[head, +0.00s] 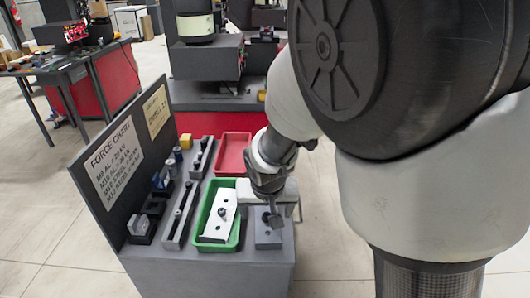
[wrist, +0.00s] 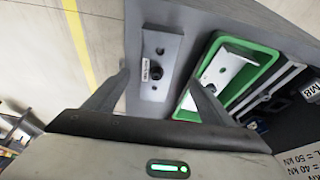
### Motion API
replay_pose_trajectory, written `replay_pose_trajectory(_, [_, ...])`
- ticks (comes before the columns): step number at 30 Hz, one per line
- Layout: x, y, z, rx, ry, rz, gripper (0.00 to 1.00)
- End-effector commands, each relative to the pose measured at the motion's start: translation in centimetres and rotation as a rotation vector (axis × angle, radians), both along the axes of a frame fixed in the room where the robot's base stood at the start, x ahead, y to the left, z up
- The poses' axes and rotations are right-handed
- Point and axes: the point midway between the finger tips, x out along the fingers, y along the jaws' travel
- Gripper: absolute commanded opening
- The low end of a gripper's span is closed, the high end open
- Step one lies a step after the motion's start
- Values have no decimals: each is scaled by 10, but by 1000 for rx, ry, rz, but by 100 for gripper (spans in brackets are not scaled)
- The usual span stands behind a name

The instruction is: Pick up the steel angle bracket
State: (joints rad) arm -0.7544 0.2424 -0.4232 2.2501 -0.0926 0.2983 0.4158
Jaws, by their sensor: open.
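A pale metal bracket with dark holes (head: 218,216), apparently the steel angle bracket, lies in the green tray (head: 238,234) on the grey bench. In the wrist view the bracket (wrist: 232,62) lies in the green tray (wrist: 262,47) at the right. My gripper (head: 275,220) is at the right of the tray, over a grey block with a hole. In the wrist view my gripper (wrist: 160,78) is open and empty. Its fingers appear either side of the grey block (wrist: 160,85), and the right finger overlaps the near edge of the tray and bracket. The height gap cannot be told.
A red tray (head: 233,150) sits behind the green one. Long dark fixtures (head: 181,213) and small blocks line the bench's left part. An upright panel with a force chart (head: 113,163) borders the left edge. Open floor lies right of the bench.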

Motion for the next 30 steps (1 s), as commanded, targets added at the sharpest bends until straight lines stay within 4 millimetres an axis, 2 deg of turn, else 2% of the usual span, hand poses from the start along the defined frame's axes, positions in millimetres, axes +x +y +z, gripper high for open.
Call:
replay_pose_trajectory(1, [3,-1,-11,-1,2,-3,77])
replay_pose_trajectory(8, [10,0,-24,0,0,-1,77])
replay_pose_trajectory(18, [28,-5,-65,0,1,0,77])
replay_pose_trajectory(27, [31,-5,-68,1,0,0,77])
replay_pose_trajectory(30, [30,-5,-68,1,0,0,61])
